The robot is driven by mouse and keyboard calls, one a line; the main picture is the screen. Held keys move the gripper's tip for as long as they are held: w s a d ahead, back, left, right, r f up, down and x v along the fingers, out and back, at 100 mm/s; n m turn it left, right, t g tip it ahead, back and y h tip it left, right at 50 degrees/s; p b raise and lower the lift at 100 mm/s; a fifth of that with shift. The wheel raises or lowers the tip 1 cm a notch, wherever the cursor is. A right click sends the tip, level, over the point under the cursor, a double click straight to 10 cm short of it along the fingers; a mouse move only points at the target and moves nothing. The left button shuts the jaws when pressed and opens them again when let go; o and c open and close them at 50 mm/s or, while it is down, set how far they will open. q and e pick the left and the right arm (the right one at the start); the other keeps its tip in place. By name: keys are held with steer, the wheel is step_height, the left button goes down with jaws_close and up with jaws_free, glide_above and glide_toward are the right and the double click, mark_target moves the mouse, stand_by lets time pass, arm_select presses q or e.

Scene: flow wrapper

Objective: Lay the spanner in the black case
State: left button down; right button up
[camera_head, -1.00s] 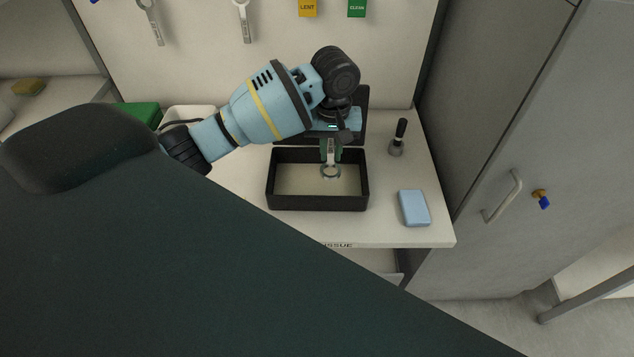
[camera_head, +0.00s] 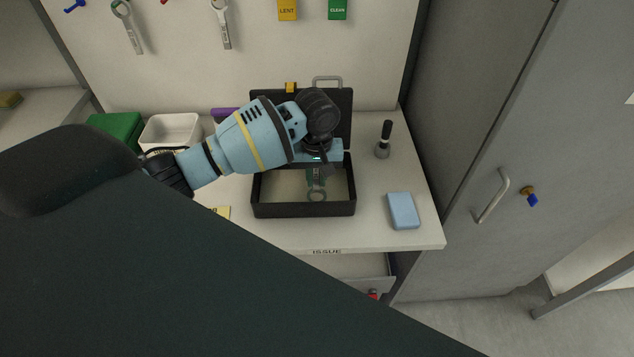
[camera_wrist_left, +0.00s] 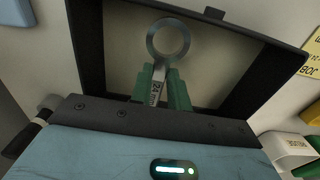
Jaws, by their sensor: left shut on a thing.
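The spanner (camera_head: 316,198) is a grey metal tool with a ring end, held by my left gripper (camera_head: 316,178). The ring end points toward the front of the bench. The open black case (camera_head: 303,210) has a pale inside, and its lid stands up at the back. The spanner and fingertips are over or within the case opening; whether the spanner touches the floor I cannot tell. In the left wrist view the green fingers (camera_wrist_left: 160,88) are shut on the spanner's shaft (camera_wrist_left: 156,92), with the ring clear beyond them. My right gripper is not in view.
A blue block (camera_head: 403,211) and a black-handled tool (camera_head: 384,140) stand right of the case. A white bin (camera_head: 171,131) and a green box (camera_head: 115,129) are at the left. Other spanners (camera_head: 222,25) hang on the back board. A grey cabinet borders the right.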

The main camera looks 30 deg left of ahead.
mark_target(317, 184)
arm_select(q)
steer(key=shift+f, duration=1.3)
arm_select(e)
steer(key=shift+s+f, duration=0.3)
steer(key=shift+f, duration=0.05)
arm_select(q)
steer(key=shift+f, duration=0.1)
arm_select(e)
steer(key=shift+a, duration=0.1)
arm_select(q)
steer(key=c, duration=1.3)
jaws_free()
steer(key=shift+c, duration=0.2)
